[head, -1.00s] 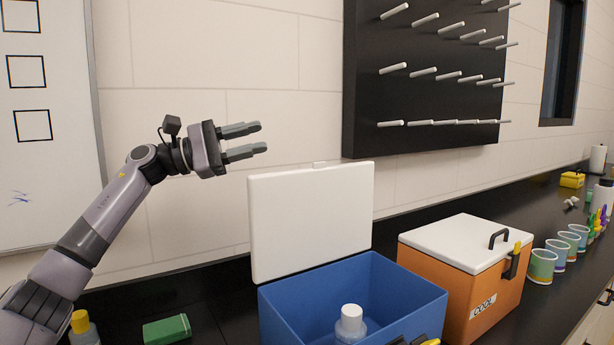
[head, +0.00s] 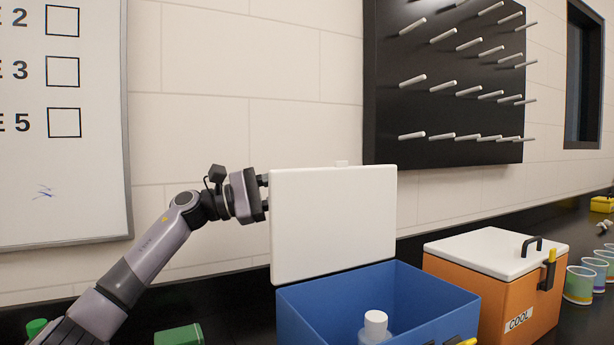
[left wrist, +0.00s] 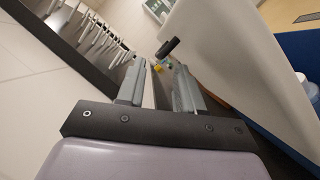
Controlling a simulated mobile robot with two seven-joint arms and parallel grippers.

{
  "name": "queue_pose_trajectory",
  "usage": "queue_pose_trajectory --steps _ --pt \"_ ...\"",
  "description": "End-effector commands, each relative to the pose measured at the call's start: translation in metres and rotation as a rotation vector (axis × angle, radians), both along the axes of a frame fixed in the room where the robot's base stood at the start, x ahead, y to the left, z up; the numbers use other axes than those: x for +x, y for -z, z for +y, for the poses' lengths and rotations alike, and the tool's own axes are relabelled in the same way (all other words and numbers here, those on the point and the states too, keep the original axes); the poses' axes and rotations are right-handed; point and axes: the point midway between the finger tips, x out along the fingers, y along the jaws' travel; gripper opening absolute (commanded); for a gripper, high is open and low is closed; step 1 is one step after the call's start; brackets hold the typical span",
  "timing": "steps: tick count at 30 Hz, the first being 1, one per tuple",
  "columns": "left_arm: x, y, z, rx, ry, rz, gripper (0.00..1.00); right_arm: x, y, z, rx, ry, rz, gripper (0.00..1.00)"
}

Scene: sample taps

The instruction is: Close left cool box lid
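The left cool box (head: 308,311) is blue and stands open, with its white lid (head: 335,225) raised upright at the back. A white-capped bottle (head: 375,325) is inside it. My left gripper (head: 266,194) is at the lid's left edge, with its fingers partly hidden behind the lid. In the left wrist view the two fingers (left wrist: 158,88) are apart with nothing between them, and the lid (left wrist: 235,60) is beside them on the right. I cannot tell whether a finger touches the lid. My right gripper is not in view.
An orange cool box (head: 470,290) with a shut white lid stands to the right. Several cups (head: 580,284) are beyond it. A black peg board (head: 450,85) hangs on the wall behind. A green box (head: 180,335) lies on the dark counter at left.

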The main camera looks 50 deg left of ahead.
Motion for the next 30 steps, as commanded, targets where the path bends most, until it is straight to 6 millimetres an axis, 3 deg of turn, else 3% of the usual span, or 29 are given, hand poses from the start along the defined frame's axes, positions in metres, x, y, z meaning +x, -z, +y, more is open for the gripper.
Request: queue_pose_trajectory --steps 1,9,20,24,30 --pt "0.005 -0.007 -0.004 -0.001 0.002 -0.002 0.36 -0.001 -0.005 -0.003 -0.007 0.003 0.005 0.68" --pt "0.026 -0.010 -0.019 0.000 0.001 -0.002 0.36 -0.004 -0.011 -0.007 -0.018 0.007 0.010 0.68" --pt "0.030 -0.008 -0.022 0.001 0.001 -0.001 0.36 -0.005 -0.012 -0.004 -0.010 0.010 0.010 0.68" --pt "0.029 -0.009 -0.022 -0.001 0.000 -0.001 0.00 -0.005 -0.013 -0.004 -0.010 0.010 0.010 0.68" --pt "0.029 -0.010 -0.021 -0.001 -0.001 -0.005 0.00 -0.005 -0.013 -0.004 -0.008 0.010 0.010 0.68"
